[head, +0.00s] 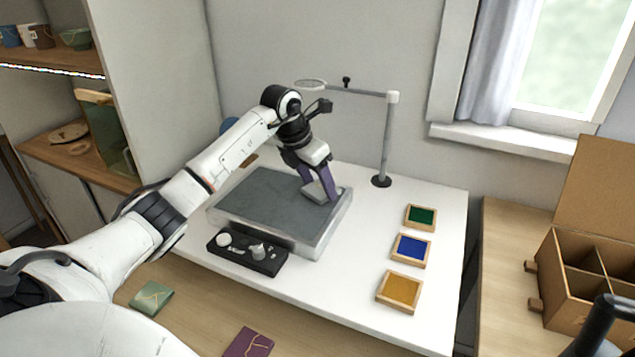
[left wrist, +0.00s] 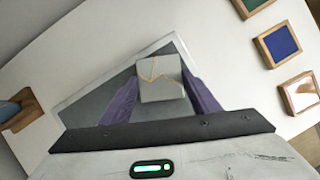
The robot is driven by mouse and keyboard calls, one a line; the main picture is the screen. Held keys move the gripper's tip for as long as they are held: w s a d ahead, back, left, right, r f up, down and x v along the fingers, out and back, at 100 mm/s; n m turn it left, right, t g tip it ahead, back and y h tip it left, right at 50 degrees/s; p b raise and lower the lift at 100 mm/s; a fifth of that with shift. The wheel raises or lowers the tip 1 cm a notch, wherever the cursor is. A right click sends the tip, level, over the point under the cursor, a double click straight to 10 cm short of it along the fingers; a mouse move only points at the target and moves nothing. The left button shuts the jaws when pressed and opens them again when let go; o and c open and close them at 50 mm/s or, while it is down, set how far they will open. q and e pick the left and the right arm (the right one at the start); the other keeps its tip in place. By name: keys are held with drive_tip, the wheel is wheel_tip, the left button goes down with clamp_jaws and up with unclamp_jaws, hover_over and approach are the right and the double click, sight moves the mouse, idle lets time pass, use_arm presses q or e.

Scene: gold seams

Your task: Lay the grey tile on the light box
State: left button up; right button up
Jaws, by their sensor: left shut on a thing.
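The grey tile (left wrist: 160,80) has thin gold seams and sits between the purple fingers of my left gripper (left wrist: 162,98), which is shut on it. In the head view the left gripper (head: 319,187) is over the right part of the light box, and the tile (head: 314,190) shows partly between its fingers. The light box (head: 262,202) is a low box with a dark grey top and a pale rim. It also shows behind the tile in the left wrist view (left wrist: 92,103). Whether the tile touches the box top I cannot tell. My right gripper is not in view.
Green (head: 421,217), blue (head: 411,250) and yellow (head: 400,290) framed squares lie to the right. A divided cardboard box (head: 590,290) stands at far right.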

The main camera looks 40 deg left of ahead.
use_arm(q)
drive_tip(key=shift+f, duration=0.1)
drive_tip(key=o, duration=1.2)
drive_tip(key=shift+c, duration=0.2)
drive_tip(key=v, duration=1.2)
drive_tip(key=shift+w, duration=0.1)
